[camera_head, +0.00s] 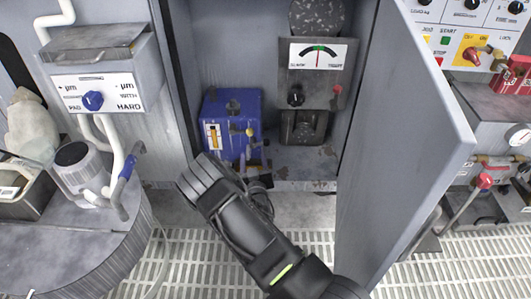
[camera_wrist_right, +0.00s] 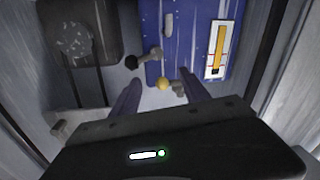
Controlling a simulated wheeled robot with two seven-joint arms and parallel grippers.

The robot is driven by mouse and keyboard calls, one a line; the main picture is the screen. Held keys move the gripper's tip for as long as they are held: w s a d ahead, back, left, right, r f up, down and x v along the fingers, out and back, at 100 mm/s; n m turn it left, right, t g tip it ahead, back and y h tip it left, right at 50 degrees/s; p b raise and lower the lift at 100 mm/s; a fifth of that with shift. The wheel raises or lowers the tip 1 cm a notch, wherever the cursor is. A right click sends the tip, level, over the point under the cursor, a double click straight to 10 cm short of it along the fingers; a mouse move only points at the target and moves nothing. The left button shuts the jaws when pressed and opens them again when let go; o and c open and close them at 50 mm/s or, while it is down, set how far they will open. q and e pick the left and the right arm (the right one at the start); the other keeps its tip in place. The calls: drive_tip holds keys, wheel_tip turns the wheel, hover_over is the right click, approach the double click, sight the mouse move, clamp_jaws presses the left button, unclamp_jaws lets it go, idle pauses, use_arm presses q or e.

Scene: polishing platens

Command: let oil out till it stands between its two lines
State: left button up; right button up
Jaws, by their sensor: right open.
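The blue oil box (camera_head: 222,108) stands on the floor of the open cabinet. It fills the upper middle of the right wrist view (camera_wrist_right: 190,30). Its white sight gauge (camera_wrist_right: 217,50) holds an amber column with red marks near one end; it also shows in the head view (camera_head: 213,137). I cannot tell exactly where the oil level stands against the lines. My left gripper is not in view.
The cabinet door (camera_head: 400,130) stands open to the right. A grey unit with a dial (camera_head: 318,54) hangs beside the blue box. A control panel (camera_head: 470,40) is at far right, and a platen machine (camera_head: 90,235) with a PAD knob at left.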

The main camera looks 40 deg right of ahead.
sight(265, 143)
drive_tip(key=s+m+h, duration=0.1)
drive_tip(key=m, duration=0.1)
drive_tip(key=s+d+m+g, duration=0.1)
drive_tip(key=m, duration=0.1)
drive_tip(key=d+m+g+h, duration=0.1)
drive_tip(key=m, duration=0.1)
drive_tip(key=shift+s+f+h, duration=0.25)
drive_tip(key=shift+s+h, duration=0.05)
drive_tip(key=shift+s, duration=0.1)
drive_tip(key=b+x, duration=0.2)
drive_tip(key=x, duration=0.5)
drive_tip(key=shift+f+b, duration=0.1)
drive_tip(key=shift+b, duration=0.3)
drive_tip(key=shift+w+d, duration=0.25)
drive_tip(key=shift+w, duration=0.1)
drive_tip(key=shift+c, duration=0.3)
